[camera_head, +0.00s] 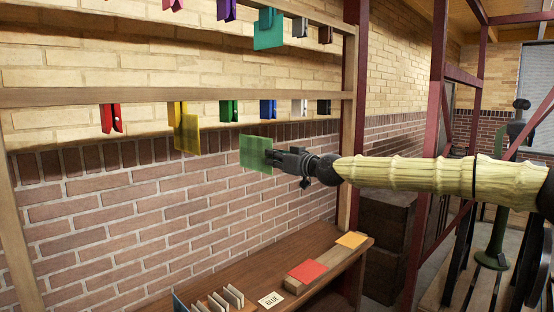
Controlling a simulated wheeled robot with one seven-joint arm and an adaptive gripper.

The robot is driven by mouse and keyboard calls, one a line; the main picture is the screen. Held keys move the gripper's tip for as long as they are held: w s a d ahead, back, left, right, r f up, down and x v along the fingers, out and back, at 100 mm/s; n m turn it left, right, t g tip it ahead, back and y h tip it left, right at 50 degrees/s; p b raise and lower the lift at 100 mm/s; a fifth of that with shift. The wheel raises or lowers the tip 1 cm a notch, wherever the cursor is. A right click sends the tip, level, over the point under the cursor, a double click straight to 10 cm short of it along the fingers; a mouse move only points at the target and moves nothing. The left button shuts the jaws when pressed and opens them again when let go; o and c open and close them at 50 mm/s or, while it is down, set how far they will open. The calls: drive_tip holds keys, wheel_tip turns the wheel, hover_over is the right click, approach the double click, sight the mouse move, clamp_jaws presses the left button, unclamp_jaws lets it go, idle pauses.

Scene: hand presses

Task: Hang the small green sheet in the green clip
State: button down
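The small green sheet (252,153) is upright, with its right edge at my gripper (275,156), which appears shut on it. The sheet is in the air in front of the brick wall. The green clip (228,111) hangs from the lower wooden rail, above and to the left of the sheet in the picture. The clip appears empty. A gap shows between the clip and the sheet's top edge; their difference in depth is hard to tell.
The lower rail (180,96) also bears red (110,118), blue (267,109) and other clips. A yellow sheet (187,133) hangs left of the green clip. A teal sheet (268,30) hangs above. The bench below holds a red sheet (307,271), an orange sheet (351,239) and a rack.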

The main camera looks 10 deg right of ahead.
sight(253, 143)
drive_tip(key=shift+r+p+x, duration=0.15)
drive_tip(key=shift+p+x, duration=0.5)
drive_tip(key=shift+x, duration=0.95)
drive_tip(key=shift+r+p+x, duration=0.15)
drive_tip(key=shift+p+x, duration=0.55)
drive_tip(key=shift+x, duration=0.85)
drive_tip(key=shift+r+p+x, duration=0.15)
drive_tip(key=shift+p+x, duration=0.5)
drive_tip(key=shift+x, duration=0.95)
drive_tip(key=shift+r, duration=1.25)
drive_tip(key=shift+r, duration=0.1)
drive_tip(key=shift+s+b, duration=0.1)
drive_tip(key=shift+b, duration=0.75)
drive_tip(key=shift+r+p, duration=0.4)
drive_tip(key=shift+r, duration=1.85)
drive_tip(key=c, duration=1.3)
unclamp_jaws()
